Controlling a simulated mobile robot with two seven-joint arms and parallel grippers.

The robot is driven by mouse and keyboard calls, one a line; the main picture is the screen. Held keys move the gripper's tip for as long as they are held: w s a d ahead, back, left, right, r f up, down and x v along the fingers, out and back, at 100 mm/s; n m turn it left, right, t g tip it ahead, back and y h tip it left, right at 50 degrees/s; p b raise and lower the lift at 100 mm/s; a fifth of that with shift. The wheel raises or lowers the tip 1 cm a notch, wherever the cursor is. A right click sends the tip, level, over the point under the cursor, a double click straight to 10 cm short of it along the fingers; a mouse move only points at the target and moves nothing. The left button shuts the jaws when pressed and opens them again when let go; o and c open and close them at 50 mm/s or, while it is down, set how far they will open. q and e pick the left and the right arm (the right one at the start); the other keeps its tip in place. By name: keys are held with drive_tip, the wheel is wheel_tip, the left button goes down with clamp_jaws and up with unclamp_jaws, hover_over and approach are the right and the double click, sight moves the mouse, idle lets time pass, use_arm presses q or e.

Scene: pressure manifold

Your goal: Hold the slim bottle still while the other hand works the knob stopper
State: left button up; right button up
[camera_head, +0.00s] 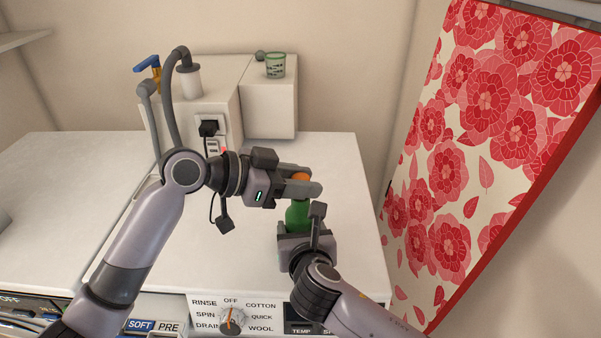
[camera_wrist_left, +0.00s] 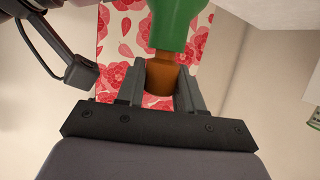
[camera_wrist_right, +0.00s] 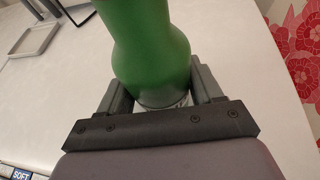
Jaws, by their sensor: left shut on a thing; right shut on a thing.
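The slim green bottle (camera_head: 297,216) stands upright above the white machine top in the head view. Its body also shows in the right wrist view (camera_wrist_right: 148,50) and its neck in the left wrist view (camera_wrist_left: 172,25). My right gripper (camera_head: 303,232) is shut around the bottle's lower body. The orange-brown knob stopper (camera_head: 300,177) sits at the bottle's mouth, and it shows between the fingers in the left wrist view (camera_wrist_left: 161,78). My left gripper (camera_head: 303,185) is shut on the stopper from the left. The fingers hide part of the stopper and bottle.
A green patterned cup (camera_head: 275,65) stands on a white box at the back. A wall socket with a black plug (camera_head: 208,128) and a grey pipe are behind my left arm. A red floral panel (camera_head: 480,140) stands at the right. The white top (camera_head: 345,165) is clear around the bottle.

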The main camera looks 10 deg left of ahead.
use_arm(q)
drive_tip(key=shift+f, duration=0.2)
drive_tip(key=o, duration=1.1)
drive_tip(key=shift+s+a, duration=0.1)
drive_tip(key=v, duration=1.1)
drive_tip(key=shift+s+a+r, duration=0.15)
drive_tip(key=shift+s+a, duration=0.1)
